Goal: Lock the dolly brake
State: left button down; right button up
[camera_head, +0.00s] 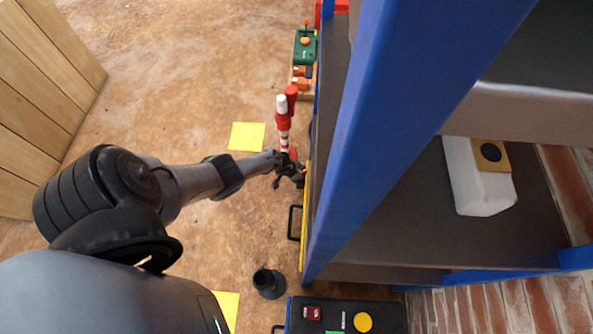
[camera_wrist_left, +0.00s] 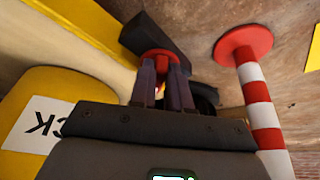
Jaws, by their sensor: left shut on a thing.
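My left gripper (camera_head: 291,171) is low beside the blue shelf frame, at the far end of my left arm. In the left wrist view its two dark fingers (camera_wrist_left: 168,88) are close together on a red knob (camera_wrist_left: 158,54). A black bar (camera_wrist_left: 153,33) lies just behind the knob. A yellow body (camera_wrist_left: 50,88) with a white label (camera_wrist_left: 34,125) ending in "CK" stands left of the fingers. Which part is the dolly brake is not clear, and the fingers hide part of the knob. My right gripper is not in view.
A red-and-white striped post (camera_head: 283,128) stands close to the gripper; it also shows in the wrist view (camera_wrist_left: 258,95). The blue shelf (camera_head: 385,120) blocks the right. A black cup-like object (camera_head: 269,283) and yellow floor squares (camera_head: 246,136) lie on open floor.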

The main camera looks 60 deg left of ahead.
pick_arm(q)
jog(key=n, duration=0.1)
jog(key=d+n+y, duration=0.1)
jog(key=n, duration=0.1)
jog(key=shift+w+n+p, duration=0.15)
jog(key=shift+n+p, duration=0.15)
jog(key=shift+p, duration=0.1)
jog(key=shift+w+d+n+g+y, duration=0.1)
jog(key=shift+n+g+y, duration=0.45)
jog(key=shift+n, duration=0.95)
jog(key=shift+f, duration=0.1)
jog(key=c, duration=1.1)
grip_release()
jog(key=shift+y, duration=0.25)
